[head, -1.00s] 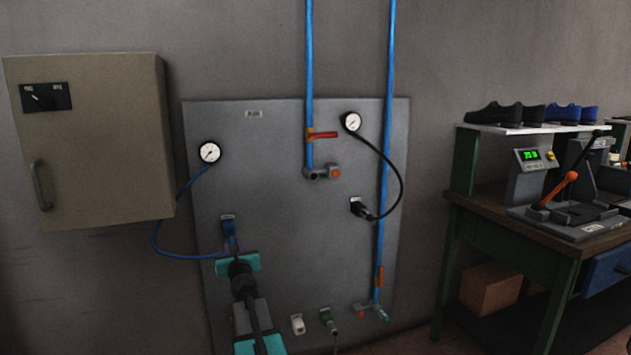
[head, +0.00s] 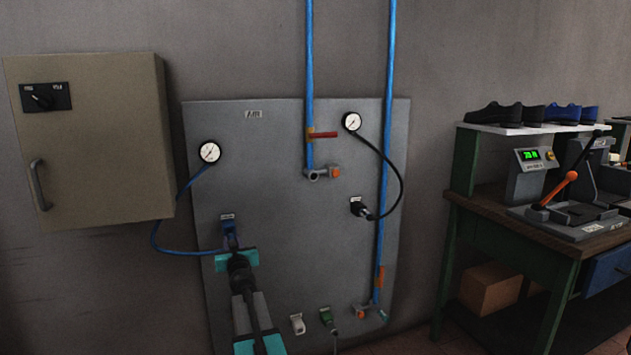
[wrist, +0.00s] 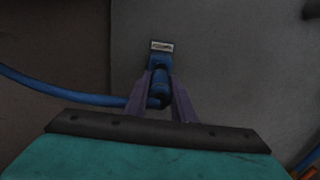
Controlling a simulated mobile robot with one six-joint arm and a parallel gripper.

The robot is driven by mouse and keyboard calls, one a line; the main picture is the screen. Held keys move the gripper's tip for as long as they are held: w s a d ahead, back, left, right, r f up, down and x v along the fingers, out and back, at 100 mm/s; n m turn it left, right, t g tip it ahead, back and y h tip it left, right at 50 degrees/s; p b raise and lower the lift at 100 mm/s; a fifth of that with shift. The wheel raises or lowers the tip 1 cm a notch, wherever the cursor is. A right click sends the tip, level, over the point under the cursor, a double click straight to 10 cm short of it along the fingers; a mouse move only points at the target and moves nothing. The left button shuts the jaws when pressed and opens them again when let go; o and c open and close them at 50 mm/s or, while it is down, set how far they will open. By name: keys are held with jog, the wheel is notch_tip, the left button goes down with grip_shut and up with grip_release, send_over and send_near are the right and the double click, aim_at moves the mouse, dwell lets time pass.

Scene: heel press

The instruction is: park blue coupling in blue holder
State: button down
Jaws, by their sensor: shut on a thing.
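The blue coupling (wrist: 160,92) is on the end of the blue hose (wrist: 60,97) and sits between the two fingers of my gripper (wrist: 160,84), which is shut on it. In the head view my gripper (head: 231,241) is at the lower left of the grey panel. The blue holder (wrist: 158,60) is on the panel under a small white label, straight ahead of the coupling. The coupling is at the holder, in line with it; I cannot tell whether it is fully seated. In the head view the fingers and wrist partly cover both.
The grey panel (head: 270,230) also carries a black coupling (head: 359,207), a white holder (head: 297,324), a green coupling (head: 327,318), two gauges and blue pipes with valves. A beige cabinet (head: 90,140) is at left, and a bench with a press (head: 565,205) at right.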

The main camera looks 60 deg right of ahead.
aim_at(231, 234)
jog(key=shift+x, duration=2.1)
dwell(2.3)
jog(key=c, duration=1.4)
grip_release()
jog(key=shift+s+a, duration=0.1)
jog(key=shift+s, duration=0.05)
jog(key=v, duration=1.3)
jog(key=shift+s+a, duration=0.15)
jog(key=shift+s, duration=0.05)
